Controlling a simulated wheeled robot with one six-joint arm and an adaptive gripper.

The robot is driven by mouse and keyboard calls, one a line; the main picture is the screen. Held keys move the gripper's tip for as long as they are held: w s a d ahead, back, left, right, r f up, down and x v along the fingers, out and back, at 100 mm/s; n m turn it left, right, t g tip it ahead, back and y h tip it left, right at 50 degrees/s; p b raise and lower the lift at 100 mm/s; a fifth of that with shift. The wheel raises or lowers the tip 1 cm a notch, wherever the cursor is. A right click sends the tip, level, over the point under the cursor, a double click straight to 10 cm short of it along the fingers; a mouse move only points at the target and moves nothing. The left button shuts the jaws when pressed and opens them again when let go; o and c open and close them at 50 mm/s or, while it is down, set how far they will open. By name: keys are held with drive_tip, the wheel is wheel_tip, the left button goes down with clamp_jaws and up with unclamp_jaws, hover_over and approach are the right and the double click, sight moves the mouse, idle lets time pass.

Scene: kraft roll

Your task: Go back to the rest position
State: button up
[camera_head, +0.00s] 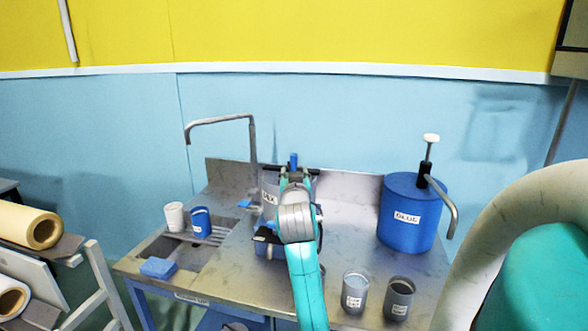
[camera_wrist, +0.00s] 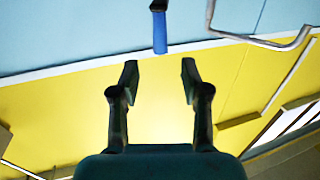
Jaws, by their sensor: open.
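My gripper (camera_head: 297,173) is raised over the back middle of the steel sink table (camera_head: 355,255), in front of the blue wall. In the wrist view my gripper (camera_wrist: 157,78) is open, with nothing between its two fingers and the yellow upper wall behind. A blue handle-like thing (camera_wrist: 160,32) shows beyond the fingertips in the wrist view, apart from them. A blue tip (camera_head: 294,160) also shows just above my gripper in the head view. My arm hides part of a grey labelled container (camera_head: 270,190) behind it.
A blue glue drum (camera_head: 408,228) with a pump stands at the right. Two grey cups (camera_head: 355,293) (camera_head: 399,298) stand at the front right. White (camera_head: 174,217) and blue (camera_head: 201,222) cups and a blue sponge (camera_head: 158,268) are around the sink. A bent tap (camera_head: 253,150) rises left of my gripper.

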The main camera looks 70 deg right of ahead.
drive_tip(key=shift+v, duration=0.9)
drive_tip(key=w+a+f+n+t+y, duration=0.2)
drive_tip(key=a+f, duration=0.5)
drive_tip(key=f, duration=0.1)
drive_tip(key=w+a+f+n+t+y, duration=0.2)
drive_tip(key=w+a+f+n, duration=0.1)
drive_tip(key=a+f, duration=0.35)
drive_tip(key=s+a+f+n+t+y, duration=0.2)
drive_tip(key=a+f, duration=0.4)
drive_tip(key=a, duration=0.2)
drive_tip(key=s+a+f+n+t+y, duration=0.1)
drive_tip(key=s+a+f+n+y, duration=0.1)
drive_tip(key=a+f, duration=0.55)
drive_tip(key=s+a+f+n+y, duration=0.1)
drive_tip(key=s+a+f+y, duration=0.1)
drive_tip(key=s+a, duration=0.45)
drive_tip(key=s+a+f+n+y, duration=0.1)
drive_tip(key=s+a+f+y, duration=0.2)
drive_tip(key=s+a, duration=0.3)
drive_tip(key=s+a+r+n+y, duration=0.1)
drive_tip(key=s+a, duration=0.2)
drive_tip(key=s, duration=0.4)
drive_tip(key=s+a+r+n+y, duration=0.1)
drive_tip(key=s+a+y, duration=0.1)
drive_tip(key=s+a, duration=0.2)
drive_tip(key=s, duration=0.3)
drive_tip(key=shift+a, duration=0.25)
drive_tip(key=shift+w+t, duration=0.15)
drive_tip(key=shift+t, duration=0.15)
